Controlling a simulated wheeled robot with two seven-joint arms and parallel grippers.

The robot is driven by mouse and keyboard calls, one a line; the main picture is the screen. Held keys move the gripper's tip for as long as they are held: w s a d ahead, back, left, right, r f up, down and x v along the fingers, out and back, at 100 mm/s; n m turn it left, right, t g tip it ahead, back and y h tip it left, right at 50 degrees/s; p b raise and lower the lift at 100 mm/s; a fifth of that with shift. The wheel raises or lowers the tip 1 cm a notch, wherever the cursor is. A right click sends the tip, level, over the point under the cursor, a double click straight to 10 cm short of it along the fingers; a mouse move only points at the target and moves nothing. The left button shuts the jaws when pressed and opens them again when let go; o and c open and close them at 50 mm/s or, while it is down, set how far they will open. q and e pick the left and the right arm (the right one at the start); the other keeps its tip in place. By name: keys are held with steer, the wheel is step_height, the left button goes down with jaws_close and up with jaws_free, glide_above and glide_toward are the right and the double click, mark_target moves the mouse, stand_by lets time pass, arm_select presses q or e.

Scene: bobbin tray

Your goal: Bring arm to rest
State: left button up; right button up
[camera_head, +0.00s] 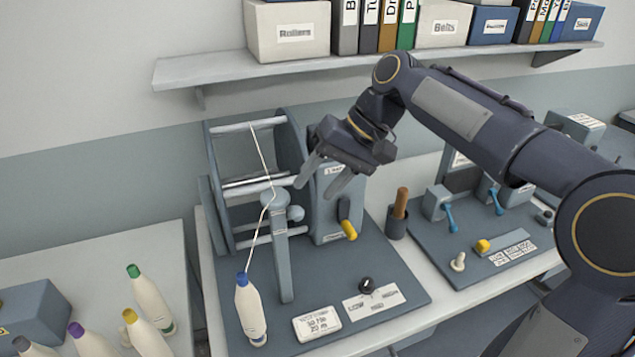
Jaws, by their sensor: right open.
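My right arm (468,118) reaches in from the right, over the bench. Its gripper (325,179) is open and points down to the left, above and in front of the winding machine (333,205). I see nothing between its fingers. A bobbin with a blue top (250,312) stands upright at the front left of the machine's base plate. A pale thread (262,160) runs from its top up past the grey post (281,250) to the machine's upper bar. My left gripper is not in view.
Several bobbins with coloured tops (150,300) stand on the left table, beside a blue-grey box (35,312). A shelf (380,62) with boxes and binders runs along the wall behind. A holder with a brown handle (397,222) and a second machine plate (490,250) lie right.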

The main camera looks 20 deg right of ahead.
steer(key=s+d+f+t+h+b, duration=0.1)
steer(key=s+f+t, duration=0.1)
steer(key=s+f, duration=0.7)
steer(key=s+d+f+t+h+b, duration=0.2)
steer(key=s+f, duration=0.7)
steer(key=s, duration=0.3)
steer(key=shift+s+d+f, duration=0.25)
steer(key=shift+s+d, duration=0.05)
stand_by(2.4)
